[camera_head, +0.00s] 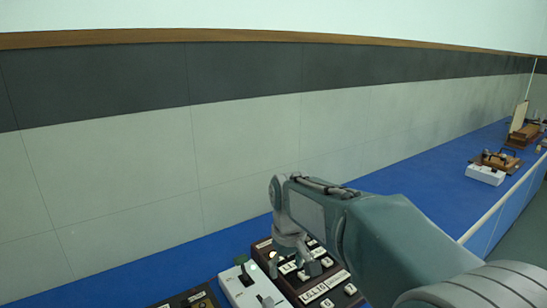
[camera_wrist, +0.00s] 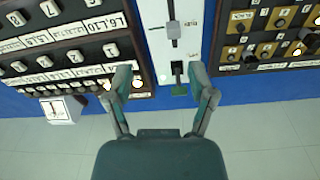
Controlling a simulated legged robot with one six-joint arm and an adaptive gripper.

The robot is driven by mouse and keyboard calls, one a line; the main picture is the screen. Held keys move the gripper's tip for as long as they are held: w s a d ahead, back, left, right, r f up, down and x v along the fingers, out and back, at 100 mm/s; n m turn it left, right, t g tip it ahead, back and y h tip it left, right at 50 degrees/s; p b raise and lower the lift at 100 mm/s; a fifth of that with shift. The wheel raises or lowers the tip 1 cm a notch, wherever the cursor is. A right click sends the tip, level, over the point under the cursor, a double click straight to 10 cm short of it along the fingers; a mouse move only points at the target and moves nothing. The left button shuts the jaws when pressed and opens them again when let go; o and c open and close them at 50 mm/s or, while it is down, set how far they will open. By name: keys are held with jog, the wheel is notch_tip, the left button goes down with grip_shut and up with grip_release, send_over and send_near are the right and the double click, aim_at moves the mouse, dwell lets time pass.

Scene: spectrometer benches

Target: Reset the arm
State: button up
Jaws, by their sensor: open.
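My arm reaches forward from the lower right in the head view, with my gripper (camera_head: 290,245) pointing down over the panels on the blue bench (camera_head: 415,190). In the wrist view my gripper (camera_wrist: 162,82) is open, its two fingers apart with nothing between the tips. Just beyond the tips is a white panel (camera_wrist: 158,45) with a dark slot, a grey slider block and a small green piece (camera_wrist: 180,89) at its end. I cannot tell whether the fingers touch anything.
A dark labelled switch panel (camera_wrist: 75,55) is left of the white panel, and another with round knobs (camera_wrist: 270,25) is right. A tiled wall (camera_head: 245,140) runs behind the bench. A white box (camera_head: 485,175) and wooden apparatus (camera_head: 500,158) stand farther along; the bench between is clear.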

jog(key=s+d+m+t, duration=0.1)
jog(key=s+d+m, duration=0.1)
jog(key=s+d, duration=0.2)
jog(key=s+d+r+m+t, duration=0.1)
jog(key=s+d, duration=0.3)
jog(key=s, duration=0.6)
jog(key=s+d+m+t, duration=0.2)
jog(key=s+d, duration=0.2)
jog(key=s, duration=0.4)
jog(key=shift+d+r+m+t, duration=0.3)
jog(key=shift+d, duration=0.1)
